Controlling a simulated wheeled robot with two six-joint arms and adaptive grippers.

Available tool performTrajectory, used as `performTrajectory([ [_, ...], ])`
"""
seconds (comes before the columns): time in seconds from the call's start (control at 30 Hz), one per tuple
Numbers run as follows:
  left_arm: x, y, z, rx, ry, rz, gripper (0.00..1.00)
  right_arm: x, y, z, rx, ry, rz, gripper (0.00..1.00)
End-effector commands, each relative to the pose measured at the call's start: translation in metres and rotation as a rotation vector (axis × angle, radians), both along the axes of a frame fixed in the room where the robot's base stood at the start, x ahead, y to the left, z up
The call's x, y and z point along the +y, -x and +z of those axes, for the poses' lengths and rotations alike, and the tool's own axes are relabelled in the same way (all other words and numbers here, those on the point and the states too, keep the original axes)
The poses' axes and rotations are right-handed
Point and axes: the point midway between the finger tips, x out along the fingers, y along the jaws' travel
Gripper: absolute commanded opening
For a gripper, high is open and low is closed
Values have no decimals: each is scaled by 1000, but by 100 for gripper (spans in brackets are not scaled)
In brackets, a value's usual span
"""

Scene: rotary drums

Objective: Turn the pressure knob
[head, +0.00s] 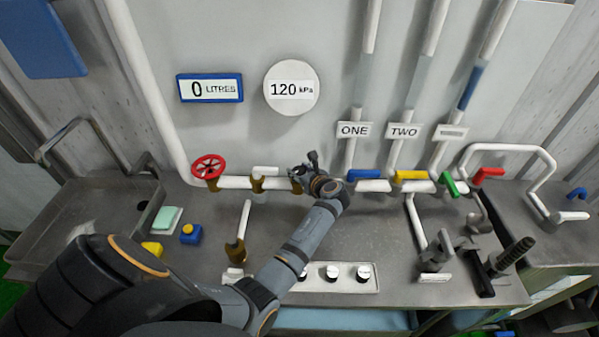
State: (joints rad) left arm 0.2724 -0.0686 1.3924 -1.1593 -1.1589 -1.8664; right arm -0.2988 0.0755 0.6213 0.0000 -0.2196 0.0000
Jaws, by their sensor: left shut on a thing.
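My left arm comes in from the lower left and reaches to the white pipe under the gauges. My left gripper (309,164) is at the pipe, below the round pressure gauge (291,88), which reads 120 kPa. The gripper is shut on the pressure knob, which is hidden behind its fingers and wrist. A brass fitting (296,187) shows on the pipe just left of the gripper. My right gripper is not in view.
A red handwheel (208,167) sits on the pipe to the left. Blue (365,174), yellow (411,176), green (449,184) and red (488,173) handles are to the right. A blue-framed display (209,88) reads 0 litres. A white panel (325,283) with round knobs lies in front.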

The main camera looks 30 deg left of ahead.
Motion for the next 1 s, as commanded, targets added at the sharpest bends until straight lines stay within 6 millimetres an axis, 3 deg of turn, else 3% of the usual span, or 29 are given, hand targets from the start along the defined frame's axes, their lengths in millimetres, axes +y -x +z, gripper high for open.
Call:
performTrajectory([
  [0.37,0,-1,-6,2,0,350,11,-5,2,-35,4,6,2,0],
  [1.0,0,1,-9,3,2,811,11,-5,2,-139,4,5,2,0],
])
